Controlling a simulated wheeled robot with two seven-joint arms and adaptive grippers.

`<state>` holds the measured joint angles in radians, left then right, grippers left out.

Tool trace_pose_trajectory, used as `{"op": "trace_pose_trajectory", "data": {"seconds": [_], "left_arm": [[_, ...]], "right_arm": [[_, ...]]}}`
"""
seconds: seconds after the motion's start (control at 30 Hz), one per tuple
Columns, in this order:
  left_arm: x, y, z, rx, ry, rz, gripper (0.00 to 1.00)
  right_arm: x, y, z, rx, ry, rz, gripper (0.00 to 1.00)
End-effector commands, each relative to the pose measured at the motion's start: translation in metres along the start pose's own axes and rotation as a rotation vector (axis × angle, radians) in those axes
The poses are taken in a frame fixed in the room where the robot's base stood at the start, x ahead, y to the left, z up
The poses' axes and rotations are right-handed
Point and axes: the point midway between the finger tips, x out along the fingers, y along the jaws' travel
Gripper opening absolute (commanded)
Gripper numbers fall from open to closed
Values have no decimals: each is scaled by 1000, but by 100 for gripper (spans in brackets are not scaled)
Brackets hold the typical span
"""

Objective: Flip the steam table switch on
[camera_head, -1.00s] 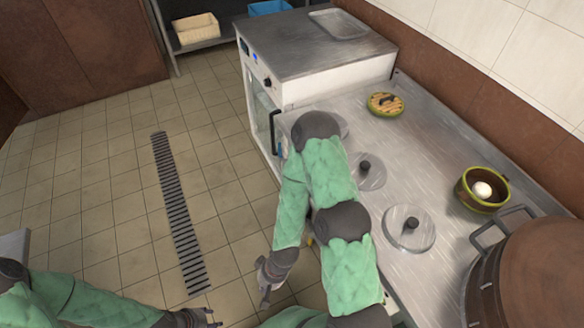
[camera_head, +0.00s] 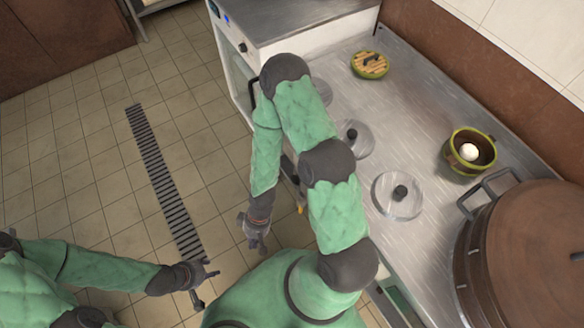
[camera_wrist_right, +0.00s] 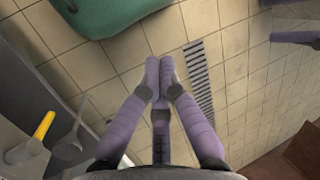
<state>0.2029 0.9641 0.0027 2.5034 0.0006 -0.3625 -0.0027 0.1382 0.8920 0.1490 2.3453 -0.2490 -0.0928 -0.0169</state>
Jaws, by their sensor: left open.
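The steam table (camera_head: 420,120) is a steel counter on the right with round lids set into its top. I cannot pick out its switch for sure. A small orange-yellow part (camera_head: 300,209) shows by its front side, partly hidden by my right arm. In the right wrist view a yellow handle (camera_wrist_right: 43,125) stands out at the left. My right gripper (camera_head: 256,242) hangs over the floor, left of the counter front and apart from it. Its fingers (camera_wrist_right: 160,72) meet with nothing between them. My left gripper (camera_head: 207,283) is open and empty at the lower left, over the floor.
A large brown pot (camera_head: 530,250) stands at the right. A green-rimmed bowl (camera_head: 468,153) holds a white round thing. A steel-topped cabinet (camera_head: 300,12) adjoins the counter. The tiled floor (camera_head: 80,180) is free.

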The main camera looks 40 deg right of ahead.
Motion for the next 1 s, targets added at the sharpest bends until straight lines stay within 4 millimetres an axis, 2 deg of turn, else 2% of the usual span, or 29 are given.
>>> {"op": "trace_pose_trajectory", "data": {"seconds": [0.03,0.1,0.17,0.27,0.43,0.6,0.77,1.0], "left_arm": [[-19,7,0,0,1,0,43],[-33,12,1,0,1,0,43],[-44,16,1,0,1,0,43],[-63,22,2,0,1,0,43],[-90,32,3,0,1,0,43],[-105,37,4,0,1,0,43],[-109,39,4,0,1,0,43],[-108,38,4,0,0,0,43]], "right_arm": [[-18,-10,4,-115,-60,9,0],[-33,-11,11,-282,-159,41,0],[-48,-6,16,-423,-245,88,0],[-78,12,14,-642,-387,207,0],[-140,50,-14,-925,-585,480,0],[-192,70,-50,-1068,-700,716,0],[-213,76,-67,-1112,-741,820,0],[-214,77,-69,-1115,-746,832,0]]}}
